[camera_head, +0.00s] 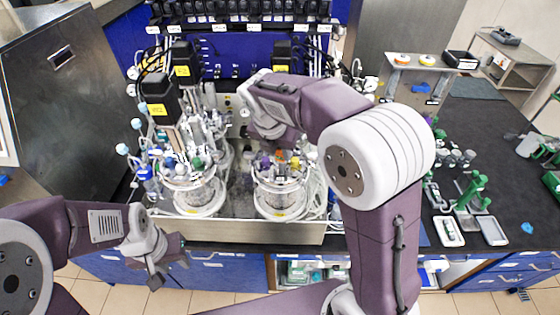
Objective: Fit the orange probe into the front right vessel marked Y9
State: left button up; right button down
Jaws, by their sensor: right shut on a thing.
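The front right glass vessel (281,203) stands in the bench tray, its head plate crowded with coloured fittings. I cannot read a Y9 mark on it. My right arm reaches over from the right, and its gripper (276,136) points down just above this vessel. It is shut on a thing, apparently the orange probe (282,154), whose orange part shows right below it. The probe's lower end is hidden among the fittings, so I cannot tell whether it is in a port. My left gripper (154,273) hangs empty in front of the bench, low on the left.
A second front vessel (197,198) stands to the left, with tubes and blue-capped fittings close by. Dark motor blocks (160,98) with yellow labels rise behind it. The right bench (490,130) holds a green stand (472,192) and small trays.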

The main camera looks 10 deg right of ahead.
jog(key=f, duration=0.4)
jog(key=shift+a+f+p, duration=0.2)
jog(key=shift+f+p, duration=0.15)
jog(key=shift+f, duration=0.05)
jog(key=shift+f, duration=0.15)
jog(key=c, duration=1.2)
grip_release()
jog(key=shift+o, duration=0.2)
